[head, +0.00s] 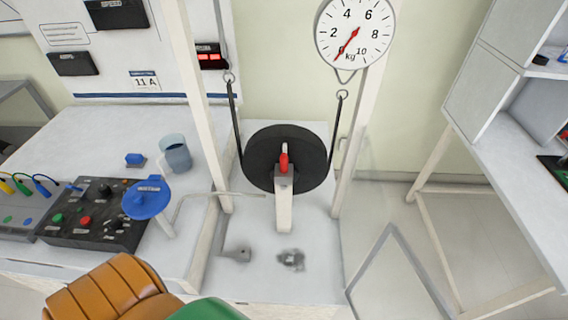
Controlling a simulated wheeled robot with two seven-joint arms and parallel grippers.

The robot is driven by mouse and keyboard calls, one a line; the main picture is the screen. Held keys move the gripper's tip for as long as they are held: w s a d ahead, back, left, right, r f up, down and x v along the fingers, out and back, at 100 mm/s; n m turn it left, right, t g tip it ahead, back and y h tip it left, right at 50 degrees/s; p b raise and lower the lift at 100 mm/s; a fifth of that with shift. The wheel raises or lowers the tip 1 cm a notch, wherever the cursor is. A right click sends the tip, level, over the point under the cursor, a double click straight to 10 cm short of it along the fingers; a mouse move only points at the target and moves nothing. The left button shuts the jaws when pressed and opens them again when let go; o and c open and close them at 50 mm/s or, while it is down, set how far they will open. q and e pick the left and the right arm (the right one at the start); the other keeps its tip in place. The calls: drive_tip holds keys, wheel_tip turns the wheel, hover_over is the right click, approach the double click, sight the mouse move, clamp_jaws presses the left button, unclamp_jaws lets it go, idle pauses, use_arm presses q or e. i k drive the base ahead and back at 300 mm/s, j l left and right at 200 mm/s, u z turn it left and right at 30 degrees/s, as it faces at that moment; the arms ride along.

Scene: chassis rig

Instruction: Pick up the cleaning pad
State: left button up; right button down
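I cannot tell for sure which thing is the cleaning pad. A small blue block on a dark base (134,160) lies on the white left bench, left of a grey-blue mug (176,153), and may be it. Another small blue thing (541,59) sits on the right-hand shelf, too small to make out. A dark grey smudge (291,259) marks the white platform below the black wheel. Neither of my grippers is in view.
A black wheel (262,160) hangs in straps between white posts, under a round dial (355,32). A control box (92,218) and blue disc (147,198) stand on the left bench (80,130). Orange-brown (112,290) and green (210,310) shapes fill the bottom edge.

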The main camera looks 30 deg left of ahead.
sight(134, 161)
drive_tip(key=u, duration=2.35)
drive_tip(key=z, duration=1)
drive_tip(key=j+z, duration=0.25)
drive_tip(key=j, duration=0.15)
drive_tip(key=j+z, duration=0.25)
drive_tip(key=j, duration=0.2)
drive_tip(key=k+j+z, duration=0.1)
drive_tip(key=j+z, duration=0.15)
drive_tip(key=j, duration=0.15)
drive_tip(key=k+j+z, duration=0.25)
drive_tip(key=j, duration=0.15)
drive_tip(key=j+z, duration=0.25)
drive_tip(key=j, duration=0.15)
